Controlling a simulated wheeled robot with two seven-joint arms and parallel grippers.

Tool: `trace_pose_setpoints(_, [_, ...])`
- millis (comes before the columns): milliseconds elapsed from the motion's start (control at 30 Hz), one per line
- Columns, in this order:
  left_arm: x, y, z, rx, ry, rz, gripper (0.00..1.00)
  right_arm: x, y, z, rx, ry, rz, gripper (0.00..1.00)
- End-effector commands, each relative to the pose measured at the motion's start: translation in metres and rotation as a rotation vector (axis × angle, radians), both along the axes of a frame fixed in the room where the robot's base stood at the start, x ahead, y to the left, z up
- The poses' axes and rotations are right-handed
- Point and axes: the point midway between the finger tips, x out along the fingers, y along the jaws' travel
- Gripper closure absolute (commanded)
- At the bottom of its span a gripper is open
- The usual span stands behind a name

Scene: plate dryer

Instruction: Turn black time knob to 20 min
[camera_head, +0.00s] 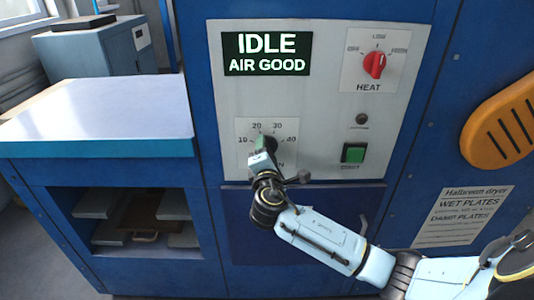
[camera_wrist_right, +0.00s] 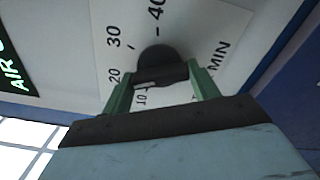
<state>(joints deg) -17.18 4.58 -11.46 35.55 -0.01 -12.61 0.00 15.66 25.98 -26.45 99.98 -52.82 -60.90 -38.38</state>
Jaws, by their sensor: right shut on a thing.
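The black time knob (camera_wrist_right: 158,62) sits on a white dial plate marked 10, 20, 30, 40 and MIN. In the wrist view my right gripper (camera_wrist_right: 160,88) has its green fingers on either side of the knob's grip and is shut on it. A light mark shows on the grip near the 10, but I cannot tell the exact setting. In the head view the right gripper (camera_head: 265,148) covers most of the knob at the time dial (camera_head: 285,128). My left gripper is not in view.
The panel display (camera_head: 266,54) reads IDLE, AIR GOOD. A red heat knob (camera_head: 375,64) is at the upper right, and a green button (camera_head: 353,152) is right of the time dial. A grey-topped counter (camera_head: 100,105) stands left. An orange handle (camera_head: 502,125) is at far right.

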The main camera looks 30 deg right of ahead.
Motion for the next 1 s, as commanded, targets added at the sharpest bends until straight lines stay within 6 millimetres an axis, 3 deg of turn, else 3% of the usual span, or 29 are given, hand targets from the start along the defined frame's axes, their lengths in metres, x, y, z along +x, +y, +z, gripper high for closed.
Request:
trace_pose_setpoints(67, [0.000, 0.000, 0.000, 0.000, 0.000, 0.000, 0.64, 0.000, 0.000, -0.001, 0.000, 0.002, 0.000, 0.63])
trace_pose_setpoints(100, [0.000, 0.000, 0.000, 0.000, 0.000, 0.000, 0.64, 0.000, 0.000, -0.001, 0.000, 0.002, 0.000, 0.35])
trace_pose_setpoints(233, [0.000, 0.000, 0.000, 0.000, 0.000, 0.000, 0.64, 0.000, 0.000, -0.001, 0.000, 0.002, 0.000, 0.18])
trace_pose_setpoints(633, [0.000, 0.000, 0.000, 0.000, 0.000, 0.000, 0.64, -0.007, 0.005, -0.001, 0.000, 0.002, 0.001, 0.18])
trace_pose_setpoints(1000, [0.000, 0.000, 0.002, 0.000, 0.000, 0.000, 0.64, -0.074, 0.045, -0.001, 0.003, 0.003, 0.001, 0.18])
